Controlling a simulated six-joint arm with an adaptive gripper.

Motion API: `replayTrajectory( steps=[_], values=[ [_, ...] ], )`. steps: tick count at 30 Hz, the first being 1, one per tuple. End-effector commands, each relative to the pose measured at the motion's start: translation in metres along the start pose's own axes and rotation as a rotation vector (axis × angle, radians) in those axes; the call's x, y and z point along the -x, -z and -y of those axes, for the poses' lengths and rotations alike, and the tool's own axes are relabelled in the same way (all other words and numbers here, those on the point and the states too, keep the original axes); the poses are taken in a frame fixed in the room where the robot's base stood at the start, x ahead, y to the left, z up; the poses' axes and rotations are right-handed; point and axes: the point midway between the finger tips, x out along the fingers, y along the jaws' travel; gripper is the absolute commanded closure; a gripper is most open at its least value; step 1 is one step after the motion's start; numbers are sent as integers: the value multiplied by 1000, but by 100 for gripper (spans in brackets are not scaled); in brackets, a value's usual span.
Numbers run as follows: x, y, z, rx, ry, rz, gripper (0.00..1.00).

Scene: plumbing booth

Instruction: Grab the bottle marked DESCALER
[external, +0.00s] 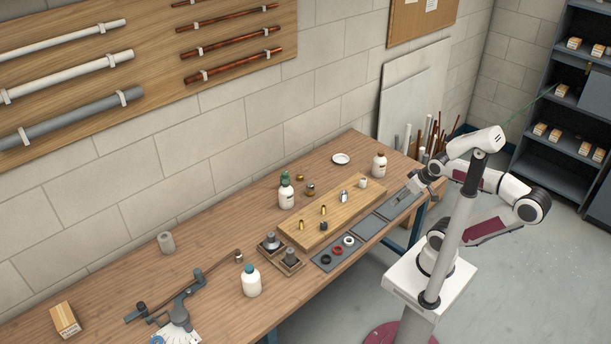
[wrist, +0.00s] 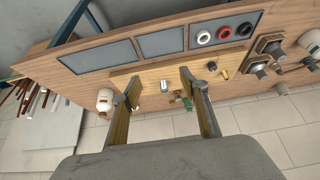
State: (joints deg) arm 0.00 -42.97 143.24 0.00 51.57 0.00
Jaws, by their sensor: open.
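Three white bottles stand upright on the wooden bench, and their labels are too small to read, so I cannot tell which is marked DESCALER. One bottle with a green top (external: 286,194) stands left of the wooden board. One with a brownish cap (external: 379,165) stands at the back right; it seems to be the bottle at left in the wrist view (wrist: 105,101). One with a blue cap (external: 251,284) stands near the front edge. My gripper (external: 408,191) is open and empty above the bench's right end; its two fingers (wrist: 160,93) spread apart in the wrist view.
The wooden board (external: 330,213) holds several small brass and metal fittings. Grey trays (external: 369,227) line the front edge, one with rings. A white dish (external: 341,159) lies at the back. A pipe-bending tool (external: 180,303) and a small box (external: 65,319) are at left.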

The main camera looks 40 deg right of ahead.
Motion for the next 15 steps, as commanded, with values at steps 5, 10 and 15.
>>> replayTrajectory(
  steps=[5,10,15],
  values=[
    [0,0,0,0,0,-1,56],
    [-3,9,0,2,-3,-10,56],
    [-11,31,-2,10,-10,-38,56]
  ],
)
